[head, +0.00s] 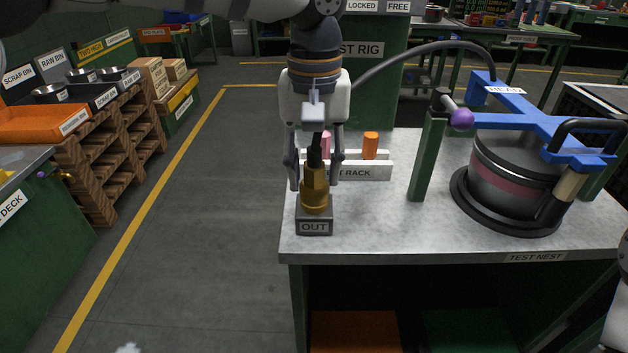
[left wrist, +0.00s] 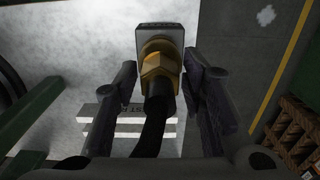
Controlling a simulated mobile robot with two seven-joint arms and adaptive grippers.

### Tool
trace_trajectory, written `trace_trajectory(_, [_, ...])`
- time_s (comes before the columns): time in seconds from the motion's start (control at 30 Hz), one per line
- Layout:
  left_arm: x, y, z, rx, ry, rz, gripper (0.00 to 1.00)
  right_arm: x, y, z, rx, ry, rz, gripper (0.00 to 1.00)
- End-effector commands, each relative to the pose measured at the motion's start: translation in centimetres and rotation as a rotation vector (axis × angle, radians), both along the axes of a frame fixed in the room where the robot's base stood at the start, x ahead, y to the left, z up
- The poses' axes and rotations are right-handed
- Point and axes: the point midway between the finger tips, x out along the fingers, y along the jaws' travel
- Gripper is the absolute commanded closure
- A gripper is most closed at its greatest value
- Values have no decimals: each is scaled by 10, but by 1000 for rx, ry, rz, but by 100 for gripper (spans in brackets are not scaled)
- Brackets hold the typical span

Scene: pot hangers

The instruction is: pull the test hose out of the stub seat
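The test hose ends in a brass hex fitting (head: 316,190) with a black neck above it. The fitting stands upright on a grey seat block marked OUT (head: 314,227) at the table's near left corner. My left gripper (head: 314,184) points down over it, one finger on each side of the black neck. In the left wrist view the fingers (left wrist: 160,75) are spread, with visible gaps to the brass fitting (left wrist: 158,66) and the black hose (left wrist: 153,120). Where the fitting enters the block is hidden. My right gripper is not in view.
Behind stands a white rack (head: 365,170) with pink and orange pieces. To the right, a steel pot (head: 515,175) sits under a blue clamp frame (head: 530,118) with a green post (head: 428,155). A dark hose (head: 420,48) arches behind. Floor left of the table is clear.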

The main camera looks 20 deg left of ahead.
Motion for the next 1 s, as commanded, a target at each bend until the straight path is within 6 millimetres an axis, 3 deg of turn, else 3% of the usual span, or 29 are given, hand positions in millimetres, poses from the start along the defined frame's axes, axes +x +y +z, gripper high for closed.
trace_trajectory(0.03, [0,0,0,0,0,0,81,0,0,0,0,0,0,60])
trace_trajectory(0.1, [0,0,0,0,0,0,97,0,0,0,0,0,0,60])
trace_trajectory(0.13, [0,0,0,0,0,0,100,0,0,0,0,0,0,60])
trace_trajectory(1.0, [0,0,14,0,-2,0,100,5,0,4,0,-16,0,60])
